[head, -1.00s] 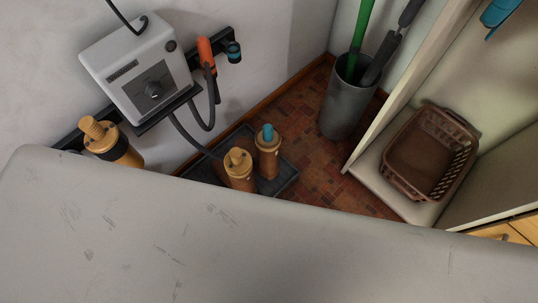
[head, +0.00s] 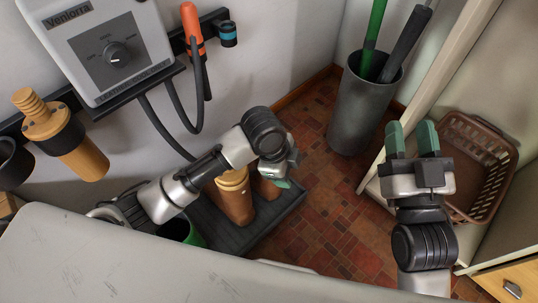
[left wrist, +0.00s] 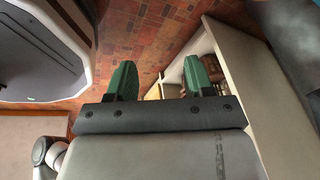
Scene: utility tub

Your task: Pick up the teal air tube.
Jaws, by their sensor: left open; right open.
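My right gripper (head: 412,140) is open and empty, fingers up, in front of the brown basket.
A grey bin (head: 360,105) with long-handled tools stands in the corner. The brown basket (head: 490,150) is at right. A wall unit (head: 105,45) and an orange-handled tool (head: 192,25) are at left. A pale surface (head: 120,265) fills the front. Brick floor (head: 330,230) is open right of the tray.

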